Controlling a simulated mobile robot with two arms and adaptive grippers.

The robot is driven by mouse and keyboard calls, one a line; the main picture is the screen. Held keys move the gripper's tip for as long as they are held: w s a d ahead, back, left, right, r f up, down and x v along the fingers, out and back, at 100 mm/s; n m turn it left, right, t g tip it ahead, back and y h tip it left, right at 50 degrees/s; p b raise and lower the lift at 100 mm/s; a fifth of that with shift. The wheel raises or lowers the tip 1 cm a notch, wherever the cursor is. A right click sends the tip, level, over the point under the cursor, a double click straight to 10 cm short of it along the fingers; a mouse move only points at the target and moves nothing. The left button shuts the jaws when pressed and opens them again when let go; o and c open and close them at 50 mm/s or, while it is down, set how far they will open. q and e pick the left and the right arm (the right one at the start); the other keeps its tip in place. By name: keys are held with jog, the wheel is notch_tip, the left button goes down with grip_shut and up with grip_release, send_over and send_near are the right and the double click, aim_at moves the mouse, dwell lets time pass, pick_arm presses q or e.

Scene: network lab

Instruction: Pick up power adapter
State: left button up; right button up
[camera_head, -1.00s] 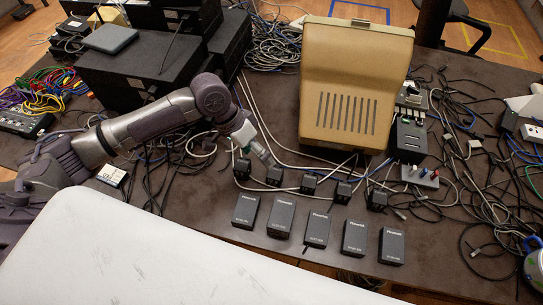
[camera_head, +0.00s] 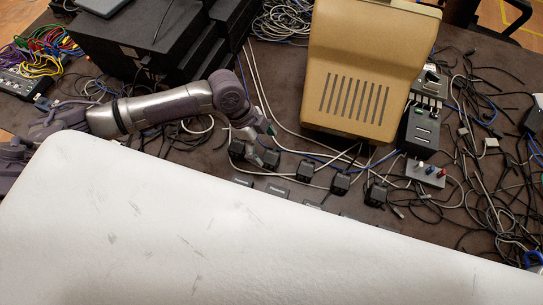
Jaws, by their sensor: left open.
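A row of small black cube-shaped power adapters with cables lies on the dark table. From left to right they are one adapter (camera_head: 237,148), a second (camera_head: 271,159), a third (camera_head: 306,171), a fourth (camera_head: 340,183) and a fifth (camera_head: 376,194). My left gripper (camera_head: 262,143) is open, pointing down right above the two leftmost adapters. It partly covers them, and I cannot tell whether it touches either. Below the row, flat black boxes (camera_head: 278,190) show only their top edges; the rest is hidden. My right gripper is not in view.
A beige slotted device (camera_head: 352,75) stands behind the adapters. Black equipment boxes (camera_head: 130,52) are stacked at the back left. Tangled cables (camera_head: 490,165) cover the right side.

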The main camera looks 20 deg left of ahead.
aim_at(269, 154)
pick_arm(q)
jog(key=shift+p+x, duration=0.75)
jog(key=shift+x, duration=2.3)
jog(key=shift+s+r, duration=0.1)
jog(key=c, duration=1.4)
jog(key=shift+o, duration=0.2)
jog(key=shift+r, duration=0.1)
